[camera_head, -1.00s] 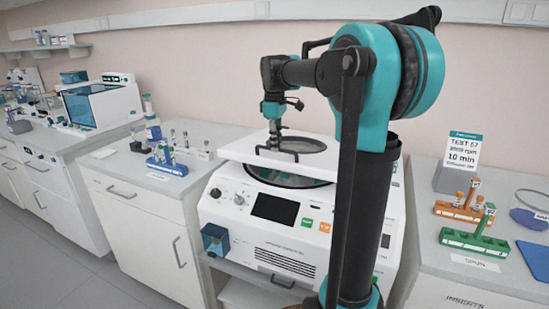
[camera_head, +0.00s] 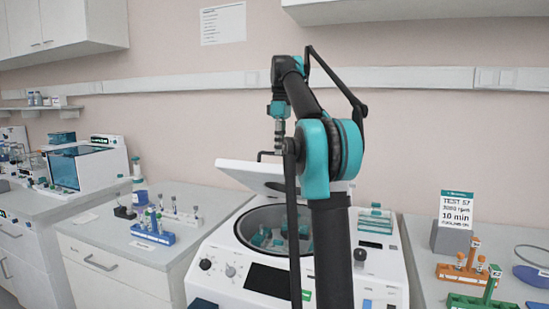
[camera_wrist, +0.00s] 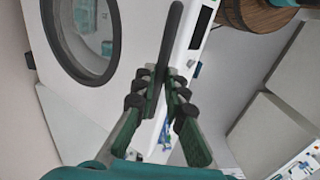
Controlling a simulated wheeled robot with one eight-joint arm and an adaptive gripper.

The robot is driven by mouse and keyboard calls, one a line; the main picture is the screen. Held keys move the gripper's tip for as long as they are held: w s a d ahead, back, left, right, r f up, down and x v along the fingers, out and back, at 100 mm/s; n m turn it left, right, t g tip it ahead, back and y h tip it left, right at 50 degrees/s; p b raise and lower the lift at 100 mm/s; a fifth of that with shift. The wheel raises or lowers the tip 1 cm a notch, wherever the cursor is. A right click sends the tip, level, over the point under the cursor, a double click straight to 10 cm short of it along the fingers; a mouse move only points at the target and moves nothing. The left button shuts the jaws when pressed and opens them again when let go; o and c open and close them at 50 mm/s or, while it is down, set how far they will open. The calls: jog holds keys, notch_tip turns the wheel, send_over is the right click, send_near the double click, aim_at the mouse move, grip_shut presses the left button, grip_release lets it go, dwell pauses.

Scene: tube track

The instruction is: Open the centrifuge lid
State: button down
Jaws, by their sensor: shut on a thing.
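The white centrifuge (camera_head: 222,258) stands on the bench, with its round bowl (camera_head: 262,215) and the teal parts inside partly showing. Its white lid (camera_head: 238,172) is raised and tilted above the bowl. My gripper (camera_head: 278,148) is at the lid's front edge, shut on the dark bar handle. In the wrist view, the fingers (camera_wrist: 166,82) close around the dark handle (camera_wrist: 172,40), and the lid's dark-rimmed round window (camera_wrist: 58,50) is at upper left. My arm hides part of the lid, the bowl and the front panel.
A blue tube rack (camera_head: 152,234) and a white rack (camera_head: 180,215) stand on the left bench. An orange rack (camera_head: 468,276), a green rack (camera_head: 482,302) and a sign (camera_head: 456,210) are on the right bench. The wall (camera_head: 180,130) is behind.

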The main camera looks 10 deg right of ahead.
jog(key=w+d+r, duration=0.3)
jog(key=w, duration=0.1)
jog(key=shift+r, duration=0.35)
dwell(0.5)
jog(key=c, duration=1.6)
grip_release()
jog(key=shift+w+d+f, duration=0.1)
jog(key=shift+w+d, duration=0.05)
jog(key=shift+w, duration=0.1)
jog(key=shift+s+a, duration=0.2)
jog(key=shift+a, duration=0.05)
